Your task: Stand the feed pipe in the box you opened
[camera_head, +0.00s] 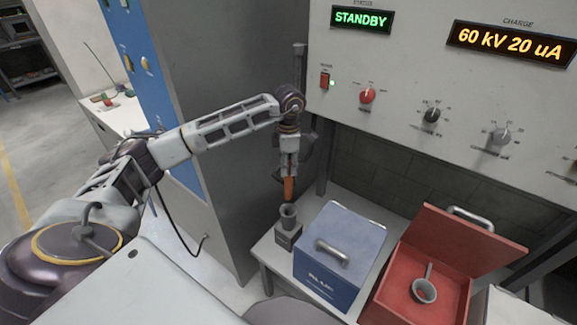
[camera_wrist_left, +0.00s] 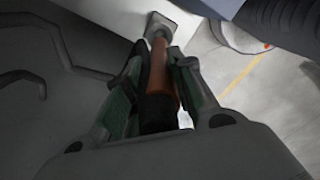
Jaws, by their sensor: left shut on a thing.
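My left gripper (camera_head: 289,176) is shut on an orange-brown pipe, apparently the feed pipe (camera_head: 289,190), which points down. In the left wrist view the pipe (camera_wrist_left: 158,75) lies between the two fingers, with a dark section at its near end. Its lower end is at or just above the mouth of a grey holder (camera_head: 288,232); I cannot tell whether it is inside. The red box (camera_head: 388,302) stands open to the right, its lid (camera_head: 460,240) raised. A grey round cup with a thin rod (camera_head: 424,290) is inside it. My right gripper is not in view.
A shut blue box (camera_head: 340,250) with a metal handle stands between the holder and the red box. A panel with knobs and displays (camera_head: 440,90) overhangs the table's back. A tall grey cabinet (camera_head: 225,130) stands close behind my left arm.

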